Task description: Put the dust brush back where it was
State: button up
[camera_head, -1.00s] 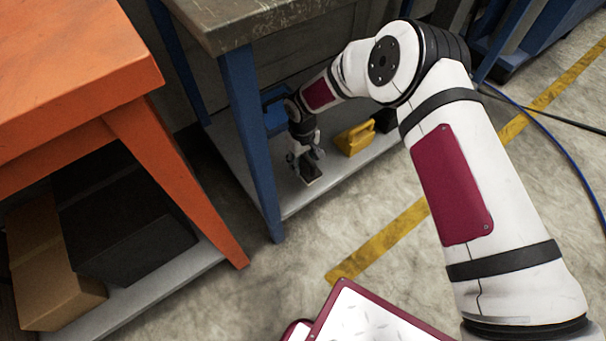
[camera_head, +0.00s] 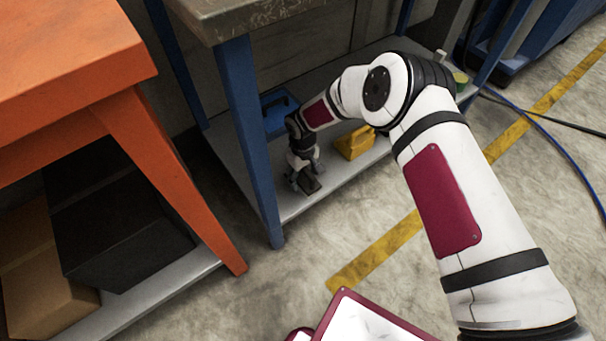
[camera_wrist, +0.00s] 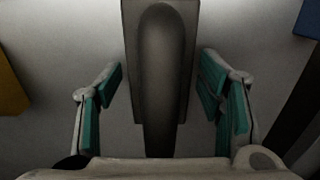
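The dust brush (camera_wrist: 165,60) is dark, with a rounded raised handle, and runs up the middle of the wrist view. In the head view it shows small and dark (camera_head: 311,185) at the lower shelf's front part, partly hidden by my gripper. My gripper (camera_wrist: 164,100) is open, with one teal-padded finger on each side of the brush and a clear gap on both sides. In the head view my gripper (camera_head: 306,177) points down over the brush, low at the shelf. The brush's near end is hidden by the gripper body.
The grey lower shelf (camera_head: 298,203) sits under a workbench with blue legs (camera_head: 250,140). A yellow object (camera_head: 355,143) and a blue tray (camera_head: 277,112) are on it close to my gripper. An orange table (camera_head: 70,65) with boxes beneath stands left.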

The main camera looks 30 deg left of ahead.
notch_tip(320, 180, up, 8)
jog(key=p, duration=0.3)
jog(key=shift+f, duration=0.1)
dwell(0.3)
dwell(0.4)
